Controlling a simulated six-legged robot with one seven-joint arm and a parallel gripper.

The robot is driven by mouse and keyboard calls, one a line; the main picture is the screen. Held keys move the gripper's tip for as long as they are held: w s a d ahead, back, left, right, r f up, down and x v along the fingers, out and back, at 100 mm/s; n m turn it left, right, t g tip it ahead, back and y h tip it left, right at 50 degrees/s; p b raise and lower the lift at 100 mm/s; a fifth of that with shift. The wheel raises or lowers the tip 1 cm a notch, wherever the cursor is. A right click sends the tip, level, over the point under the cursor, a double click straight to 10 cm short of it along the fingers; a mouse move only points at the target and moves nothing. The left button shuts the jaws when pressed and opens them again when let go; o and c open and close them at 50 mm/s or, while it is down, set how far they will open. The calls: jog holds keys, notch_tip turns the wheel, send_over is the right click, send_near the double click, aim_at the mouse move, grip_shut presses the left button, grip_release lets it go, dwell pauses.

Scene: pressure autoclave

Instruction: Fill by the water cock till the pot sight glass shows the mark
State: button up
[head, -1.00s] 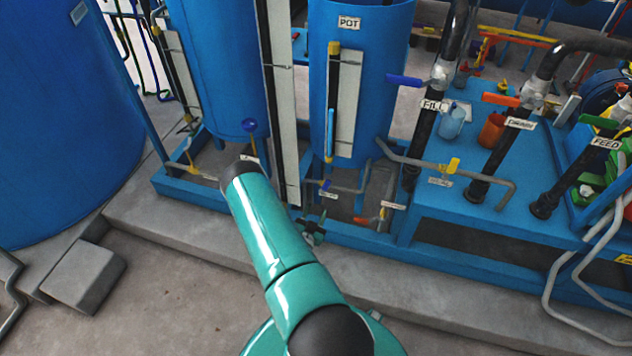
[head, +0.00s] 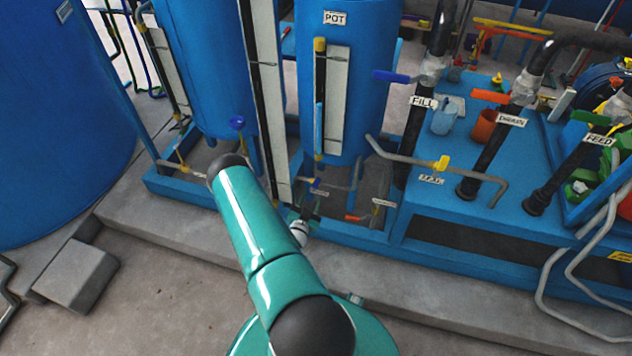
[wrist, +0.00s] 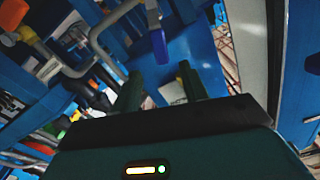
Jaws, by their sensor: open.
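The blue pot (head: 365,85) stands upright at centre, labelled POT. Its sight glass (head: 319,130) is a thin upright tube with a yellow cap before a white plate; its lower part looks light blue. I cannot make out a mark. A blue lever (head: 391,76) sits on the pipe labelled FILL. A small blue handle (head: 315,185) is below the sight glass; its tag is unreadable. My gripper (wrist: 160,80) is open and empty, low before the pot's frame. In the wrist view a blue handle (wrist: 158,45) lies just beyond the fingertips, apart from them.
An orange DRAIN lever (head: 490,97), a green FEED lever (head: 592,118), a yellow handle (head: 440,163) and a low red handle (head: 357,217) are nearby. A tall white-faced column (head: 263,110) stands left of the pot. The concrete floor (head: 150,290) in front is mostly clear.

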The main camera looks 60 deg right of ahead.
aim_at(316, 183)
jog(key=d, duration=0.3)
jog(key=w+d, duration=0.1)
jog(key=d, duration=0.5)
jog(key=shift+w, duration=0.25)
grip_shut()
